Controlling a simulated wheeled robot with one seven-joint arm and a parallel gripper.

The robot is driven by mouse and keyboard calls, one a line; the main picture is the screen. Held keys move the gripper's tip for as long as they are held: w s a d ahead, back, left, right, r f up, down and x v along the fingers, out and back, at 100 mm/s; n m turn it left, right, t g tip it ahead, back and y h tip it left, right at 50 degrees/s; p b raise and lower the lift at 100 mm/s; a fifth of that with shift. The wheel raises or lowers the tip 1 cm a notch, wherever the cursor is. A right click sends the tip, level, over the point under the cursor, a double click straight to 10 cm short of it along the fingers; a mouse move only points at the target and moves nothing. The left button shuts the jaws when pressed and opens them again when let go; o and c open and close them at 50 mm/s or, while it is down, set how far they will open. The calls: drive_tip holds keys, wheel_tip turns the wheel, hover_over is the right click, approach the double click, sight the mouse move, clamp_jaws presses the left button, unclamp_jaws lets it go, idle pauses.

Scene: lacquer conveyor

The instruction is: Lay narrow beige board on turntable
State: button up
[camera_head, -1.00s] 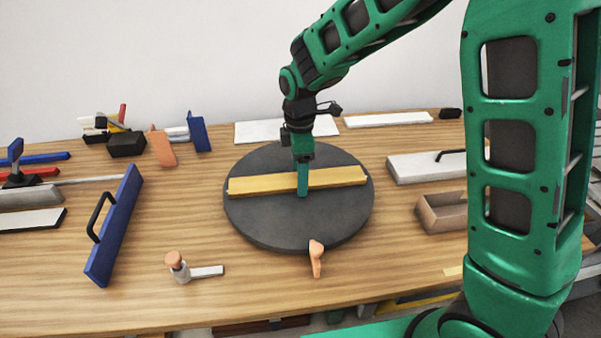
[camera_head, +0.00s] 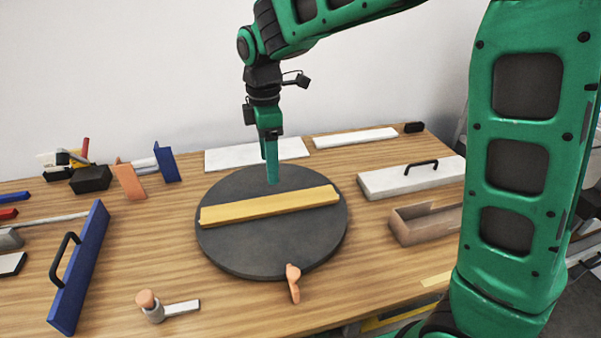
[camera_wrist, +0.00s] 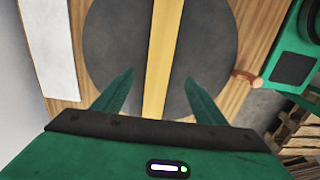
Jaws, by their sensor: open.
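The narrow beige board (camera_head: 270,207), yellowish in this light, lies flat across the dark grey round turntable (camera_head: 270,250). Its ends reach close to the turntable's left and right edges. In the wrist view the board (camera_wrist: 163,55) runs between my two fingers, with the turntable (camera_wrist: 115,45) below it. My gripper (camera_head: 272,178) is open and empty, pointing down above the turntable just behind the board. In the wrist view my gripper's fingers (camera_wrist: 158,90) are spread on either side of the board, apart from it.
An orange-handled tool (camera_head: 293,283) stands at the turntable's front edge. A blue board with a black handle (camera_head: 80,268) lies at left. A white handled block (camera_head: 412,178) and an open brown box (camera_head: 430,224) are at right. White sheets (camera_head: 257,153) lie behind.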

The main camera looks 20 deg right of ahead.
drive_tip(key=s+d+r+m, duration=0.1)
drive_tip(key=s+d+m, duration=0.4)
drive_tip(key=d, duration=0.5)
drive_tip(key=s+d+r+m, duration=0.1)
drive_tip(key=s+d+m, duration=0.4)
drive_tip(key=d, duration=0.6)
drive_tip(key=s+d+f+m, duration=0.2)
drive_tip(key=s+d+m, duration=0.3)
drive_tip(key=s+m, duration=0.2)
drive_tip(key=s+d+f+m, duration=0.1)
drive_tip(key=s+d+m, duration=0.5)
drive_tip(key=s, duration=0.6)
drive_tip(key=shift+f+m, duration=0.4)
drive_tip(key=shift+m, duration=0.3)
